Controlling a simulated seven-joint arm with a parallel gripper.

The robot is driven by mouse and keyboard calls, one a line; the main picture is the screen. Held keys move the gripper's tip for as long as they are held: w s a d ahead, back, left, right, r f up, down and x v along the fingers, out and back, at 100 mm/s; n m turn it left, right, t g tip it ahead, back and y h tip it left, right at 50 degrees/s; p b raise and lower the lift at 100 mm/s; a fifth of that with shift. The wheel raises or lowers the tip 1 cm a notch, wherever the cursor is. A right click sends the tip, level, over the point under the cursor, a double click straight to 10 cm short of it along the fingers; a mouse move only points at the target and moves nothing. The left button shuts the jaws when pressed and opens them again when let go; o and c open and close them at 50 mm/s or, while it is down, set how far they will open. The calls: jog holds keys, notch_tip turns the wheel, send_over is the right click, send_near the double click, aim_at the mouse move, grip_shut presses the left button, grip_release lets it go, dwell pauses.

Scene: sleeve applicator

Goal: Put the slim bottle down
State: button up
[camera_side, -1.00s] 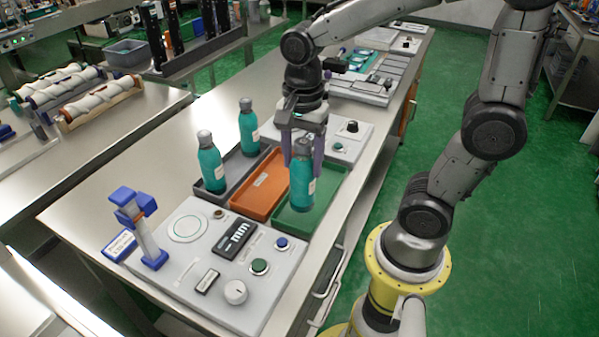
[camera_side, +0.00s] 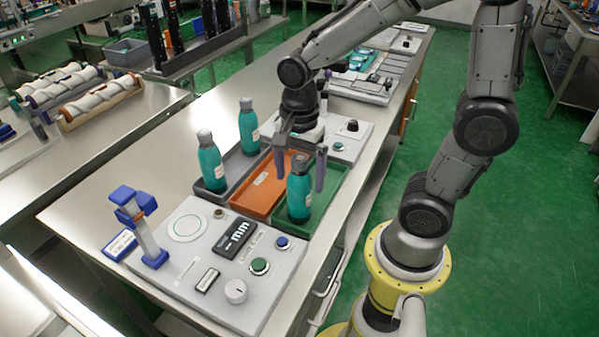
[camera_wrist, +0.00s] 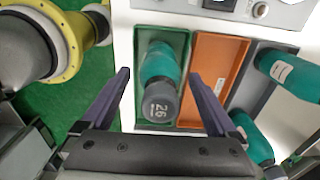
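The slim bottle (camera_side: 299,189) is teal with a grey cap and stands upright in the green tray (camera_side: 325,203). In the wrist view the bottle (camera_wrist: 160,72) shows from above, its cap marked 26, inside the green tray (camera_wrist: 185,38). My gripper (camera_side: 300,172) is open, its two purple-grey fingers spread wide apart on either side of the bottle. In the wrist view my gripper (camera_wrist: 167,78) shows clear gaps between the bottle and both fingers. The bottle's base is partly hidden by its own body in the wrist view.
An orange tray (camera_side: 262,190) beside the green one shows no bottle. A grey tray (camera_side: 238,165) holds two more teal bottles, one in front (camera_side: 211,163) and one behind (camera_side: 249,128). A control panel (camera_side: 205,240) with a blue stand (camera_side: 140,225) lies in front.

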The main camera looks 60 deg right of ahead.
notch_tip(320, 180, up, 11)
jog(key=shift+r, duration=0.65)
jog(key=shift+s+r+n, duration=0.1)
jog(key=shift+s+n, duration=0.15)
jog(key=shift+n, duration=0.15)
jog(key=s+f+n+t, duration=0.2)
jog(key=s+n+t, duration=0.3)
jog(key=n, duration=1.2)
jog(key=s, duration=0.2)
jog(key=shift+s+f+t, duration=0.3)
jog(key=shift+f, duration=0.05)
